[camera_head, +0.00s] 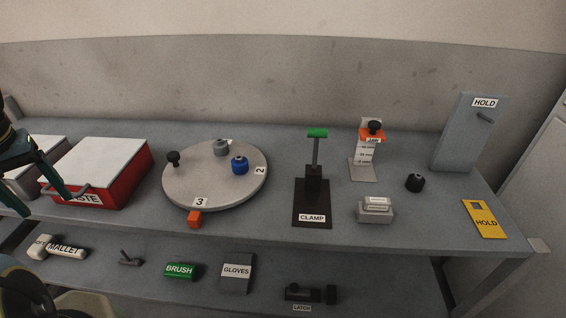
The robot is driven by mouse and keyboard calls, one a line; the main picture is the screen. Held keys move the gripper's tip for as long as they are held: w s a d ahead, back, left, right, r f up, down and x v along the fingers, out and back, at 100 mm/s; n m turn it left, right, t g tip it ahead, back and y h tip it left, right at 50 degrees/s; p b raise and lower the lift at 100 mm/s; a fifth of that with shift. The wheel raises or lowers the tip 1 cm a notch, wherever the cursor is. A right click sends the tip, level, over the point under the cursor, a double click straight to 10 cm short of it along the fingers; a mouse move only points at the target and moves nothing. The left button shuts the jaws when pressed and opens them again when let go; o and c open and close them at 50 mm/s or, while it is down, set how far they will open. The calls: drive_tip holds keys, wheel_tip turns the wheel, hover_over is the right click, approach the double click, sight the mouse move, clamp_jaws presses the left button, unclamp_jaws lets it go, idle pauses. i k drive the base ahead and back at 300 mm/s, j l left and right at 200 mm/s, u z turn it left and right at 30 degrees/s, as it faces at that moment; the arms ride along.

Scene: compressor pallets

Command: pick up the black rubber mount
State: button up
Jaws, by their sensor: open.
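A small round black piece (414,183) stands on the bench top at the right, between the grey label block and the yellow HOLD tag. It has the same squat shape as the blue piece on the turntable and looks like the black rubber mount. Another black piece, knob-shaped (173,158), stands on the turntable's left side, and a black knob (374,127) sits atop the gauge stand. My gripper (46,205) is at the far left edge, partly cut off, its dark green fingers apart by the red bin. It is open, far from the black piece.
The round turntable (190,190) bears grey and blue (239,166) pieces. A clamp (313,190), gauge stand (361,172), label block (375,211), HOLD panel (455,140), yellow tag (484,219) and red bin (130,178) stand around. The lower shelf holds a brush (181,271) and gloves box (236,274).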

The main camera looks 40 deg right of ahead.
sight(415, 183)
drive_tip(key=k+l+z, duration=0.15)
drive_tip(key=k+l, duration=0.2)
drive_tip(key=k+l+z, duration=0.1)
drive_tip(key=k+l, duration=0.25)
drive_tip(key=l, duration=0.2)
